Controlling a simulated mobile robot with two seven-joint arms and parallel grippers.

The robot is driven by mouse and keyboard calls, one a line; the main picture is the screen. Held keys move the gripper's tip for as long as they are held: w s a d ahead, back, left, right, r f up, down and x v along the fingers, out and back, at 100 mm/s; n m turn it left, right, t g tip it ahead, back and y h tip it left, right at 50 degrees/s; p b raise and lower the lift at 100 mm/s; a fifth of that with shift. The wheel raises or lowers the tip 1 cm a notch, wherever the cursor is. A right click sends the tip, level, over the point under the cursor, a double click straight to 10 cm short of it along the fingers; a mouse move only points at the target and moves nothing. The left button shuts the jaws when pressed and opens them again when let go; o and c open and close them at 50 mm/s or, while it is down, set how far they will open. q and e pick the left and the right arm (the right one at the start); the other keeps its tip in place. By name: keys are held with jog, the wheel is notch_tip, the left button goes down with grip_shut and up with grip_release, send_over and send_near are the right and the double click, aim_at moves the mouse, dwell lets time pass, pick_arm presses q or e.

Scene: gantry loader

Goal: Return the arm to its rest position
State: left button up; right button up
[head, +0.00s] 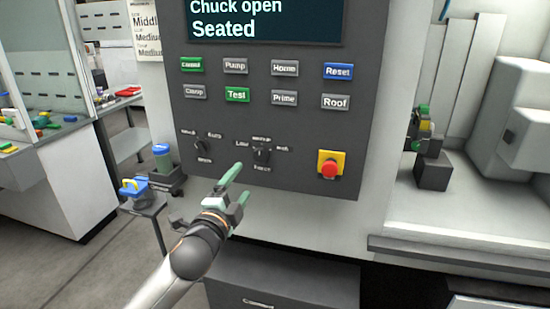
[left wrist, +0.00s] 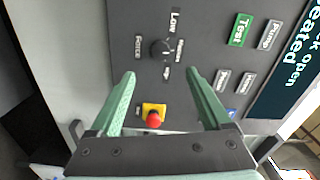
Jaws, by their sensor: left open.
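My left gripper (head: 236,186) is in front of the lower part of a dark control panel (head: 220,135), below its rotary knobs. Its two green fingers are apart with nothing between them; the left wrist view shows the same open fingers (left wrist: 160,85). A rotary knob (head: 262,154) sits on the panel just above and right of the fingertips; it also shows in the left wrist view (left wrist: 162,50). Whether the fingertips touch the panel I cannot tell. My right gripper does not show.
A red stop button (head: 329,168) on a yellow base is right of my gripper. Several labelled buttons and a screen (head: 265,20) reading "Chuck open Seated" are above. A drawer cabinet (head: 290,283) stands below. A small stand with a blue-yellow item (head: 134,188) is left.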

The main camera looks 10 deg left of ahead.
pick_arm(q)
jog(key=s+d+f+n+g+h, duration=0.1)
jog(key=s+f+n, duration=0.1)
jog(key=f, duration=0.5)
jog(key=s+d+f+n+g, duration=0.1)
jog(key=s+f+g, duration=0.15)
jog(key=f, duration=0.35)
jog(key=s+d+f+n+g, duration=0.2)
jog(key=s+f+n+g, duration=0.3)
jog(key=s+f+n, duration=0.6)
jog(key=s+f, duration=1.3)
jog(key=s, duration=0.2)
jog(key=shift+s+d+h, duration=0.15)
jog(key=shift+d+h, duration=0.05)
jog(key=shift+h, duration=0.2)
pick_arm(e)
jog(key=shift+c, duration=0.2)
